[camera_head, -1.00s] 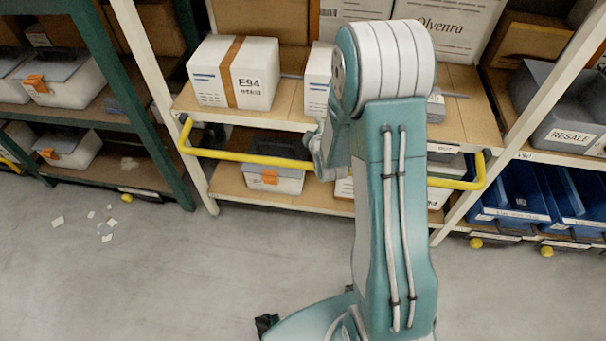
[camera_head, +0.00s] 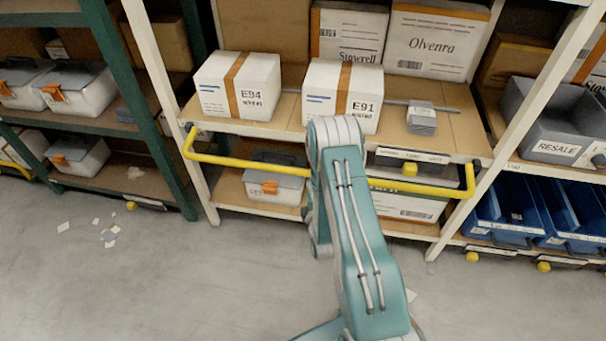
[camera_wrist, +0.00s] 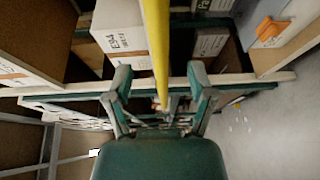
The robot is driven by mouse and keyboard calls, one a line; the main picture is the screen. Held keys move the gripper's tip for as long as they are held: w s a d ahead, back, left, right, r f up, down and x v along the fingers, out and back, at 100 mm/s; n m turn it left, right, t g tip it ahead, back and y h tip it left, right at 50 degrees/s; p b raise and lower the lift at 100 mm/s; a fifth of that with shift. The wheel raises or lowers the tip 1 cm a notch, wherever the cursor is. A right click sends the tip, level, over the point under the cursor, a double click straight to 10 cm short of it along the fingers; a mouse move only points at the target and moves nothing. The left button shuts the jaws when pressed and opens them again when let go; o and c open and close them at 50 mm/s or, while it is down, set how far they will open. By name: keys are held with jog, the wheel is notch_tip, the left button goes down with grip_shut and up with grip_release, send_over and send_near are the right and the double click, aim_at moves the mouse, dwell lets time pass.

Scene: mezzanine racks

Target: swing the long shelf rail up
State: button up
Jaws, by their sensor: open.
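The long shelf rail is a yellow bar (camera_head: 245,160) with bent ends, running across the front of the middle bay just below the board edge of its loaded shelf. My arm covers part of its middle in the head view. In the wrist view the rail (camera_wrist: 156,45) runs down from the top edge into the space between the two fingers. My gripper (camera_wrist: 160,74) is open, with a finger on each side of the rail. I cannot tell whether either finger touches it. In the head view my gripper is hidden behind my arm.
Boxes E94 (camera_head: 237,87) and E91 (camera_head: 343,95) and a small grey stack (camera_head: 421,118) stand on the shelf above the rail. A lidded bin (camera_head: 275,185) sits below it. Blue bins (camera_head: 520,211) are at right. The floor in front is mostly clear, with paper scraps at left.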

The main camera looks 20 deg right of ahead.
aim_at(304, 173)
jog(key=x, duration=0.8)
jog(key=shift+w, duration=0.15)
grip_shut()
